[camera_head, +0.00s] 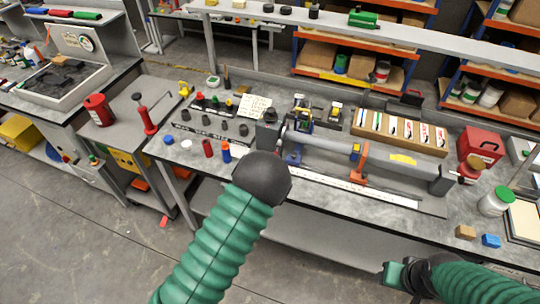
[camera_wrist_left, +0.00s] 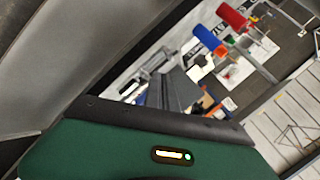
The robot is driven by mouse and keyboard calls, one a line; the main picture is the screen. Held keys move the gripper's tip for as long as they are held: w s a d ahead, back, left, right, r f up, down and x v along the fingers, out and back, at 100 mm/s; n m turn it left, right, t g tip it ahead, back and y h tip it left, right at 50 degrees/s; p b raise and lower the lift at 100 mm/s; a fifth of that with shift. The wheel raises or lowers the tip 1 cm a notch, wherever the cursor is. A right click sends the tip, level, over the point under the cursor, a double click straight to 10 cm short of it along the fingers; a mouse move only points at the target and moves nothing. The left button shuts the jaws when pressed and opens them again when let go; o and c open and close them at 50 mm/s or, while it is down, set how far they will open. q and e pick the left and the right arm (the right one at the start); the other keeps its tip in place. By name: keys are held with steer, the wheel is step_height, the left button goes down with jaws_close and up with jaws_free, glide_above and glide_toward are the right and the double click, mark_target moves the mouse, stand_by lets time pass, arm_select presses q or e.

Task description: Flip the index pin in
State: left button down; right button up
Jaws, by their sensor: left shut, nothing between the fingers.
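A long grey fixture (camera_head: 395,172) with a tube-like bar lies along the bench, with a dark block at its left end. A blue part (camera_head: 293,157) and an orange clamp (camera_head: 360,160) sit on it. I cannot pick out the index pin for certain. My left arm's dark wrist (camera_head: 262,178) is in front of the fixture's left end and hides its fingers in the head view. In the left wrist view, my left gripper (camera_wrist_left: 178,90) appears as dark grey fingers, shut and empty. My right gripper (camera_head: 393,272) is low at the right, away from the fixture; its fingers are unclear.
A red cylinder (camera_head: 208,149) and a blue cylinder (camera_head: 226,152) stand close left of my left wrist. A tray of cards (camera_head: 399,132) lies behind the fixture.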

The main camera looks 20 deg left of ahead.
arm_select(q)
steer(key=d+m+t+h, duration=0.1)
steer(key=m, duration=0.2)
steer(key=d+r+m+t+h+p, duration=0.1)
steer(key=m, duration=0.2)
steer(key=w+r+m+t+h+p, duration=0.1)
steer(key=m+t, duration=0.1)
steer(key=m, duration=0.1)
steer(key=shift+w+d+r, duration=0.1)
steer(key=shift+d+r, duration=0.1)
steer(key=shift+d, duration=0.2)
arm_select(e)
steer(key=v, duration=0.3)
steer(key=shift+w+d+r, duration=0.1)
steer(key=shift+w+r, duration=0.1)
steer(key=shift+r, duration=0.25)
